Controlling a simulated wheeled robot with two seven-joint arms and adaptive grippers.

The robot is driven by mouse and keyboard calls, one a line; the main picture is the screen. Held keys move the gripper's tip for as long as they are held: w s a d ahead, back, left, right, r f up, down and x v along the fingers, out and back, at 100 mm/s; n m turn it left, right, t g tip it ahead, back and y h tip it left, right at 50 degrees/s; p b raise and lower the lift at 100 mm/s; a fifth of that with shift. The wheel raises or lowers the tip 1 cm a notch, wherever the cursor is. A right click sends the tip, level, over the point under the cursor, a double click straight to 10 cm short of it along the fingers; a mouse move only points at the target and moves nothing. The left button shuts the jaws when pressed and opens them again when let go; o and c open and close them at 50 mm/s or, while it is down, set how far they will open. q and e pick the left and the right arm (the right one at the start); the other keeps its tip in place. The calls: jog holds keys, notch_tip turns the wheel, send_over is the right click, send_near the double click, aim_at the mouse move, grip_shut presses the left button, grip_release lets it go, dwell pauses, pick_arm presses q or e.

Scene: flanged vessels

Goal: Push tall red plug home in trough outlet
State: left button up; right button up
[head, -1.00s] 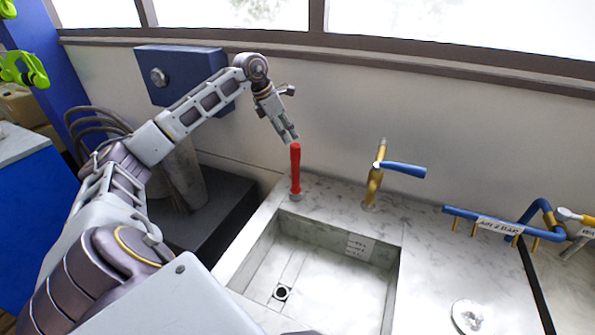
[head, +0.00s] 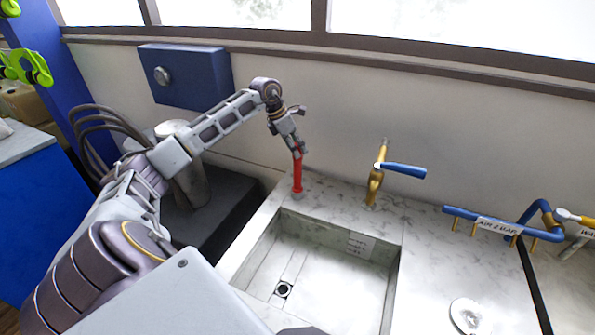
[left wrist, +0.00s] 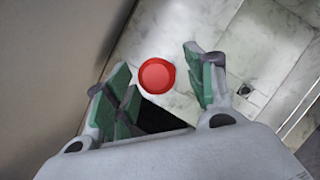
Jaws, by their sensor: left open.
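The tall red plug (head: 297,178) stands upright in a pale collar on the marble rim at the back left corner of the trough (head: 345,246). The trough outlet (head: 283,289) is a small dark hole in the basin floor, uncovered. My left gripper (head: 296,149) points down at the plug's top, with its fingertips around the upper end. In the left wrist view the plug's round red top (left wrist: 157,75) shows between the open green-padded fingers, with gaps on both sides. The outlet (left wrist: 245,90) shows there to the right. My right gripper is not in view.
A brass tap with a blue lever (head: 400,169) stands behind the trough, right of the plug. A blue pipe rail (head: 478,220) lies further right. A wall runs close behind the counter, with a blue box (head: 185,76) on it. The trough basin is empty.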

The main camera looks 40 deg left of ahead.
aim_at(297, 171)
pick_arm(q)
jog(key=shift+w+d+f, duration=0.1)
jog(key=shift+w+f, duration=0.1)
jog(key=shift+f, duration=0.4)
jog(key=shift+f, duration=0.1)
jog(key=p+x, duration=0.2)
jog(key=x, duration=0.3)
jog(key=shift+c, duration=0.2)
dwell(0.4)
jog(key=c, duration=0.5)
grip_shut()
